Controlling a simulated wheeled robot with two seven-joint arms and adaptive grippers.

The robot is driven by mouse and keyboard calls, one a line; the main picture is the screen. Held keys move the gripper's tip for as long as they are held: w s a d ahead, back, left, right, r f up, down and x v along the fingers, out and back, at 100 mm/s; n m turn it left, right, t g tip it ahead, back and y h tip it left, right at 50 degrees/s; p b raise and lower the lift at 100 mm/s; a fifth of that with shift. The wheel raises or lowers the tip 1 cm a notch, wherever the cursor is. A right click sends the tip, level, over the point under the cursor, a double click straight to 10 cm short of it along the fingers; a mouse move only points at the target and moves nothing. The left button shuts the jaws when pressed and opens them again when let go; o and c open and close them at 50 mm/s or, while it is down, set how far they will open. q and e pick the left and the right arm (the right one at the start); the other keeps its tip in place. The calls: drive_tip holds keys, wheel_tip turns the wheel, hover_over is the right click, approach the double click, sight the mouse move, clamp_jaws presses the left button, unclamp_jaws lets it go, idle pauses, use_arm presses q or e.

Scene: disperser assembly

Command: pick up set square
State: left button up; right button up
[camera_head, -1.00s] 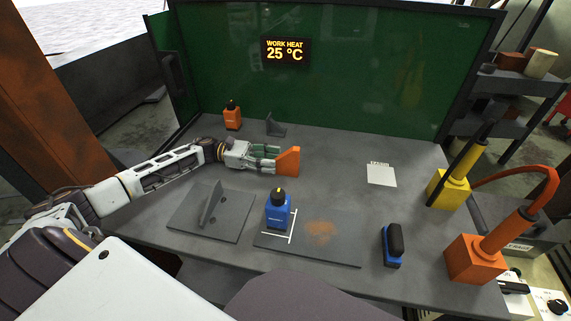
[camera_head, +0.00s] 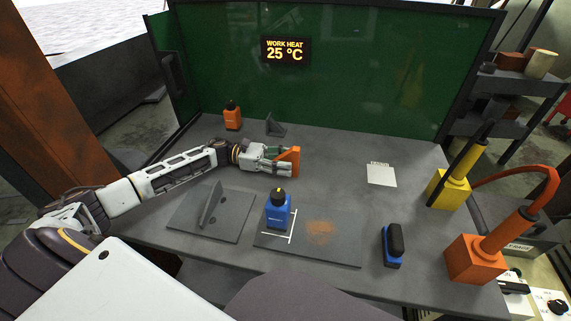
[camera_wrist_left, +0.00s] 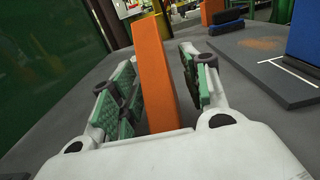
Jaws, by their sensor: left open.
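The orange set square (camera_head: 296,158) stands upright on the grey table, left of its middle. My left gripper (camera_head: 284,161) reaches it from the left, open, with its fingers on either side of it. In the left wrist view the set square (camera_wrist_left: 156,75) rises between the two green-padded fingers (camera_wrist_left: 160,85). The left finger is close to it and a gap shows on the right side; contact is unclear. The set square's lower part is hidden by the gripper body. My right gripper is not in view.
A blue bottle (camera_head: 278,212) stands on a dark plate (camera_head: 335,254) in front. A grey plate with an upright fin (camera_head: 211,205) is near left. An orange bottle (camera_head: 232,116) and dark bracket (camera_head: 275,125) stand behind.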

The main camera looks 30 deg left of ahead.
sight(285, 153)
use_arm(q)
drive_tip(key=shift+c, duration=0.4)
clamp_jaws()
drive_tip(key=shift+r, duration=0.2)
drive_tip(key=shift+r, duration=0.55)
wheel_tip(285, 153, up, 8)
drive_tip(key=shift+f+p, duration=0.25)
drive_tip(key=shift+p, duration=0.3)
drive_tip(key=shift+r, duration=0.55)
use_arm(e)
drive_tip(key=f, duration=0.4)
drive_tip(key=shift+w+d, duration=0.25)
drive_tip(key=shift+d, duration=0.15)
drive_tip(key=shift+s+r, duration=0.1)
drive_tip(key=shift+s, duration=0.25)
